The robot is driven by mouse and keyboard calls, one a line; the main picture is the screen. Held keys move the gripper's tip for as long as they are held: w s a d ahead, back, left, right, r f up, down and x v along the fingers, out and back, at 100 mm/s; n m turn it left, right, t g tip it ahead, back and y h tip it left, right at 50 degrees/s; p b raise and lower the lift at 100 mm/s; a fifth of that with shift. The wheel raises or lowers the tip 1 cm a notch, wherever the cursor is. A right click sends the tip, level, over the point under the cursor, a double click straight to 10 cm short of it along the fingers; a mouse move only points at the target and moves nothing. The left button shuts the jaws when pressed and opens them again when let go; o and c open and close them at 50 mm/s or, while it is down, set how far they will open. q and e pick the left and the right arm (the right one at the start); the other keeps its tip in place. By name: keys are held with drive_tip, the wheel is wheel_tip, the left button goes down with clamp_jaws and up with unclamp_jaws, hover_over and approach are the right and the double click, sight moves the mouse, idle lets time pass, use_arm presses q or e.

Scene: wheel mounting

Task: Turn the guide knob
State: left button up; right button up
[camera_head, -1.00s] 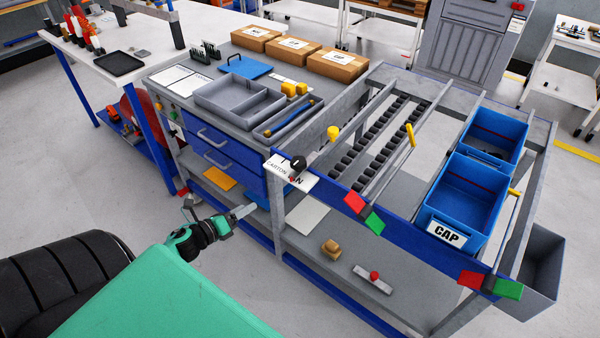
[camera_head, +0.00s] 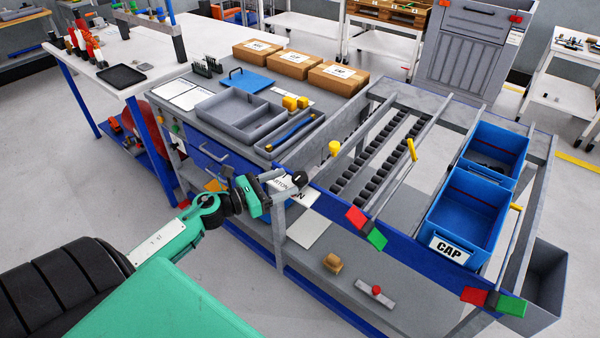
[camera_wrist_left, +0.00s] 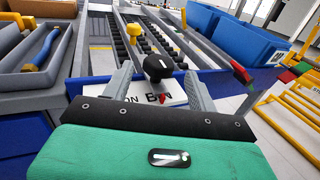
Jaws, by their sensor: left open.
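A black round knob (camera_head: 298,178) with a white mark stands by a white label plate on the front edge of the roller rack. It also shows in the left wrist view (camera_wrist_left: 158,68), with a small red pointer below it. My left gripper (camera_head: 284,187) is at the plate, close to the knob. In the left wrist view my left gripper (camera_wrist_left: 157,80) has its two fingers apart, one on each side of the knob, with gaps. Contact is not visible. The plate's lettering (camera_wrist_left: 150,98) is partly hidden by the gripper. My right gripper is in no view.
A yellow knob (camera_head: 334,148) stands behind the black knob, near the roller tracks (camera_head: 385,150). A grey divided tray (camera_head: 240,115) lies to the left. Red and green blocks (camera_head: 366,228) and blue bins (camera_head: 470,205) are to the right.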

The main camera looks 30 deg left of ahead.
sight(300, 175)
use_arm(q)
drive_tip(key=p+x, duration=0.1)
drive_tip(key=x, duration=0.3)
drive_tip(key=shift+w+d+r, duration=0.1)
drive_tip(key=shift+w, duration=0.15)
drive_tip(key=shift+w+d, duration=0.25)
drive_tip(key=shift+w, duration=0.2)
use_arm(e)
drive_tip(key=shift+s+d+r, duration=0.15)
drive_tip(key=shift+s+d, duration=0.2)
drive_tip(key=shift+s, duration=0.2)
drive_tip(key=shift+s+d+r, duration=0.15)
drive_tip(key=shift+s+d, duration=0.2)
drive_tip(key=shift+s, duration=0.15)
